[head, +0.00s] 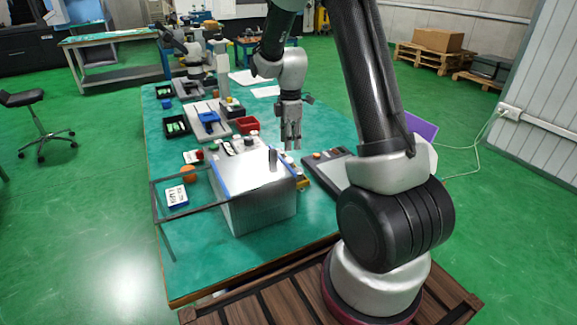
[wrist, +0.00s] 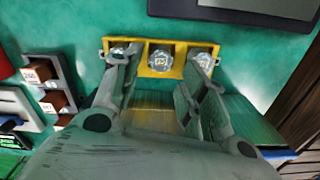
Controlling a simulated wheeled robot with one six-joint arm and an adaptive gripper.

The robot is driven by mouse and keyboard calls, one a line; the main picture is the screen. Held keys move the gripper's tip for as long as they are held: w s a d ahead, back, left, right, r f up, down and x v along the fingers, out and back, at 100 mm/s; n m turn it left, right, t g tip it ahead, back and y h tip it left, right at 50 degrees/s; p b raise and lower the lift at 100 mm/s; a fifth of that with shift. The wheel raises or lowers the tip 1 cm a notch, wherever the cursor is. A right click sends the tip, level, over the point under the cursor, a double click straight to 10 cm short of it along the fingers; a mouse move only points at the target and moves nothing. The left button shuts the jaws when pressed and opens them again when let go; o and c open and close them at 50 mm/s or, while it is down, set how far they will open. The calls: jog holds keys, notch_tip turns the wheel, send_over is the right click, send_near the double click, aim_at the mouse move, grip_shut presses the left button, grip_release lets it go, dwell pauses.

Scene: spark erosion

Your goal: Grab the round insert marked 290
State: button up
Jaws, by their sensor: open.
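In the wrist view a yellow holder (wrist: 180,71) carries three round silver inserts in a row: a left insert (wrist: 117,51), a middle insert (wrist: 159,58) and a right insert (wrist: 204,60). Their top marks are too small to read surely, so I cannot tell which is 290. My gripper (wrist: 160,72) is open, with its fingers on either side of the middle insert in the picture and nothing between them. The left finger partly covers the left insert. In the head view my gripper (head: 291,142) points down above the table, and a bit of the yellow holder (head: 303,184) shows behind the grey box.
A grey box (head: 255,205) with a bright top stands close to the holder. A dark flat device (head: 329,170) lies to its right. A red bin (head: 247,125) is farther back. Brown marked blocks (wrist: 54,102) sit in a rack at the wrist view's left.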

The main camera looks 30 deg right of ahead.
aim_at(289, 160)
jog(key=shift+f+n, duration=0.1)
jog(key=shift+n, duration=0.2)
jog(key=shift+f, duration=0.3)
jog(key=f, duration=0.7)
jog(key=shift+s+a, duration=0.1)
jog(key=shift+a, duration=0.3)
grip_shut()
